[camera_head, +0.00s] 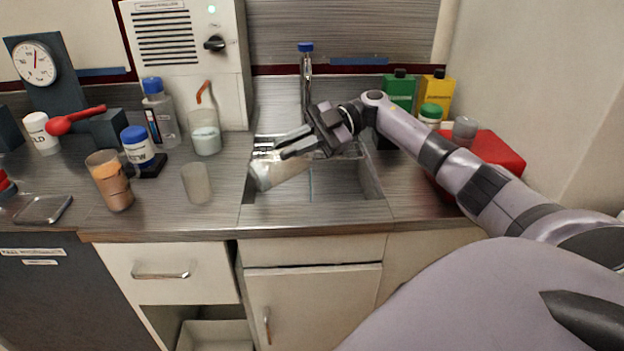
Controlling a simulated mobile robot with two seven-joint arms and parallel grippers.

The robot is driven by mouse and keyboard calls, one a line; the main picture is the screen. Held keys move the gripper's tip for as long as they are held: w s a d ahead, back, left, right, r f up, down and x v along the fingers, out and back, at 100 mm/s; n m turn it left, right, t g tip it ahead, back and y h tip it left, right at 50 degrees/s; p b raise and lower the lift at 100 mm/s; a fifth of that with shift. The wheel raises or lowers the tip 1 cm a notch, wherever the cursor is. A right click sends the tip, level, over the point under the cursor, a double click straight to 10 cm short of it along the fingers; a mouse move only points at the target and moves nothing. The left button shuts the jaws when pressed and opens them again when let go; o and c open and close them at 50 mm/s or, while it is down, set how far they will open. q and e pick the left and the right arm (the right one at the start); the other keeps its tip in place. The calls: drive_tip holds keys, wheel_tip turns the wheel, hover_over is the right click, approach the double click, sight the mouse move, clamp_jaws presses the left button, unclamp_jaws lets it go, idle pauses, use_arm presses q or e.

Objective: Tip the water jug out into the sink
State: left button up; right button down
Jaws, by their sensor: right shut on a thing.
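The sink (330,190) is set into the counter in the middle of the camera_head view. My right gripper (285,148) is over the left part of the sink, shut on a pale, clear jug (272,172). The jug is tilted, and its lower left end is over the sink's left side. I cannot tell whether water is in it or running out. The fingers hide part of the jug. A tap with a blue top (306,48) rises behind the sink. My left gripper is not in view.

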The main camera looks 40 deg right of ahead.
drive_tip(key=shift+s+d+f+t+y+b, duration=0.25)
drive_tip(key=shift+d+f+y+b, duration=0.3)
drive_tip(key=shift+d+y+b, duration=0.35)
idle(1.0)
drive_tip(key=shift+d+r+t+y+b, duration=0.15)
drive_tip(key=shift+d+t+y+b, duration=0.05)
drive_tip(key=shift+t+y+b, duration=0.2)
